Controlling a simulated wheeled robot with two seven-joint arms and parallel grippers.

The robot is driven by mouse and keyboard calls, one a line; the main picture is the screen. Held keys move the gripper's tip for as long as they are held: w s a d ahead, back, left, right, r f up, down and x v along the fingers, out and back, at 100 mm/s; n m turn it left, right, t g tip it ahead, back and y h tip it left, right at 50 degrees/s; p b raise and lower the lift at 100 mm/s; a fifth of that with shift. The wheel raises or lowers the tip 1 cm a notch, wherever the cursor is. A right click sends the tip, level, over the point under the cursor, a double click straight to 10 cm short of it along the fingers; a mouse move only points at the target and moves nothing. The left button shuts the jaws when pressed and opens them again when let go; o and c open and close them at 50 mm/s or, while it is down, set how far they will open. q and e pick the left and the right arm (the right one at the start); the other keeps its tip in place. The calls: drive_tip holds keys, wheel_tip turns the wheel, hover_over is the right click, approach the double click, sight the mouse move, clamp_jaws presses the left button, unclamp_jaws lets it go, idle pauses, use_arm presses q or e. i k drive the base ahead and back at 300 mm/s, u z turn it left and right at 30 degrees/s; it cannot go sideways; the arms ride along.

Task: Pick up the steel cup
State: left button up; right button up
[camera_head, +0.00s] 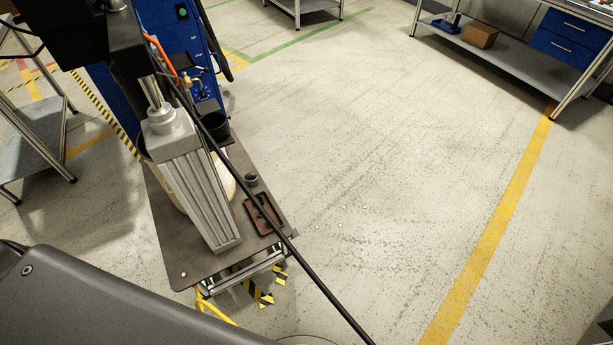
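The steel cup (251,180) is a small, dark grey, round vessel. It stands on the brown cart top (172,253), just above the brown tray (258,221) in the picture. A thin black hose or cable passes close by it. Neither of my grippers is in view. A dark grey part at the bottom left is probably one of my arm links. I see nothing touching the cup.
A large grey metal cylinder (198,190) stands over the cart, with a whitish drum behind it. A black container (215,126) stands farther back. The black hose (318,286) runs diagonally across the cart's right side. Open floor lies to the right.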

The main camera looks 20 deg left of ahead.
sight(251, 178)
drive_tip(key=z, duration=0.5)
drive_tip(key=i, duration=3.2)
drive_tip(key=u, duration=2.65)
